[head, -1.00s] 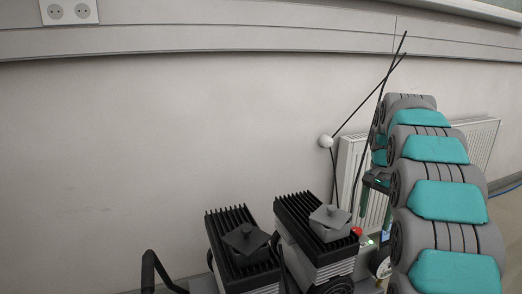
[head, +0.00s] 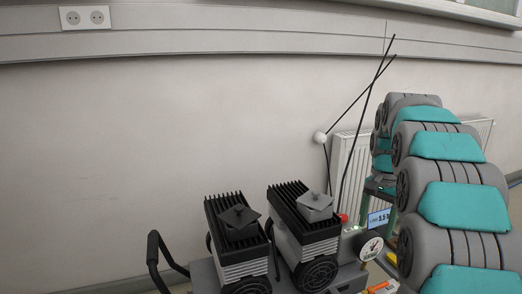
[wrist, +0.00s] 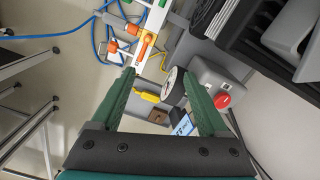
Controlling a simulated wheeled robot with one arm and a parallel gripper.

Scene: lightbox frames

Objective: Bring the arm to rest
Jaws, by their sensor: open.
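My arm (head: 460,205), grey with teal pads, runs up the right side of the head view. My gripper (wrist: 160,76) shows in the wrist view as two green fingers spread wide apart on a dark palm. It is open, with nothing held between the fingers. Beyond the fingers are a round gauge (wrist: 173,86) and a red button (wrist: 222,101) on a grey box; how far they are from the fingertips I cannot tell. In the head view my arm hides much of the gripper.
Two black-finned pump-like units (head: 236,230) (head: 304,215) stand side by side left of my arm. The gauge (head: 371,248) and a small display (head: 379,218) are beside it. A radiator (head: 350,165) is on the wall behind. Blue hoses (wrist: 62,34) lie on the floor.

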